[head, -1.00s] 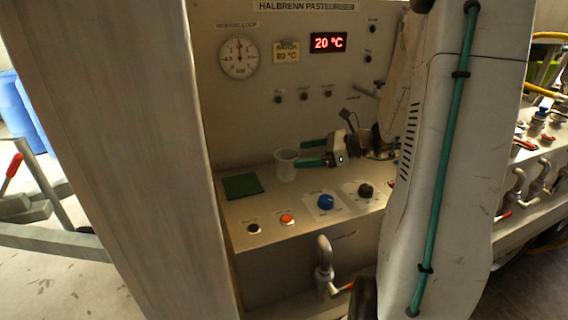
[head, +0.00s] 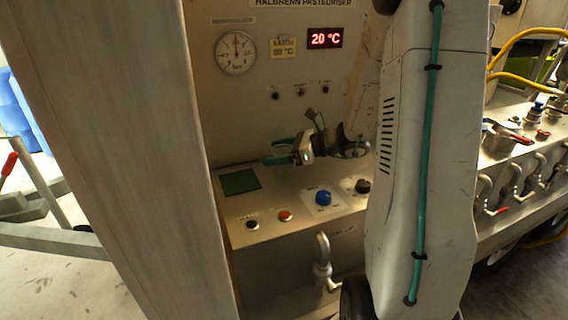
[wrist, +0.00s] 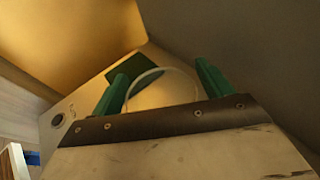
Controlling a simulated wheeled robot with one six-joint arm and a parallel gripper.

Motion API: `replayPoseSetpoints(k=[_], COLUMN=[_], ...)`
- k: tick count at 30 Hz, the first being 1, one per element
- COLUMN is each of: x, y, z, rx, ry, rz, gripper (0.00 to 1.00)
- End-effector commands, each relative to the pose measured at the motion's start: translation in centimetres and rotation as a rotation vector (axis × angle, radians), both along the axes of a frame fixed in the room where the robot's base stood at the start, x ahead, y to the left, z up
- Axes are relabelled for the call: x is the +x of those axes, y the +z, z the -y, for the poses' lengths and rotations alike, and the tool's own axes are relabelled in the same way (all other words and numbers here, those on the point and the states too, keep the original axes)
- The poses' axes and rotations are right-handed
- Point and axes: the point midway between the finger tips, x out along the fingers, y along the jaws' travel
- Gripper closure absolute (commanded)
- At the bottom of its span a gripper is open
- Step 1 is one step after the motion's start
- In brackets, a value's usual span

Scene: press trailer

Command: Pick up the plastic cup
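The plastic cup (wrist: 165,90) is clear. In the wrist view its round rim shows as a pale arc between my green fingers, its near side hidden by the gripper body. In the head view I cannot make out the cup. My gripper (head: 279,154) is low over the panel's ledge, pointing left. In the wrist view its fingers (wrist: 161,88) are spread, one on each side of the cup; I cannot tell whether they touch it.
A dark green square (head: 240,182) lies on the ledge left of my gripper. A blue knob (head: 323,197), a black knob (head: 362,186) and a red button (head: 285,215) sit nearer the front. The upright panel (head: 290,115) stands close behind. A broad pillar (head: 130,150) is at left.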

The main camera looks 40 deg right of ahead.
Motion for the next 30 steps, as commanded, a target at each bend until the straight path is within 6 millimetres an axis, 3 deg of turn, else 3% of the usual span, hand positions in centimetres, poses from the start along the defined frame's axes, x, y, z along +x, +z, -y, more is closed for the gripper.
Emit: replayPoseSetpoints(k=[1,3,4,17,25,30], x=[0.0,0.0,0.0,0.0,0.0,-3.3], y=[0.0,0.0,0.0,0.6,3.8,3.9], z=[0.0,0.0,0.0,0.0,0.0,2.0], rx=[0.000,0.000,0.000,-0.002,-0.004,-0.001], ry=[0.000,0.000,0.000,0.001,0.001,-0.006], rz=[0.000,0.000,0.000,0.002,0.005,0.001], gripper=[0.37,0.56,0.61,0.62,0.62,0.62])
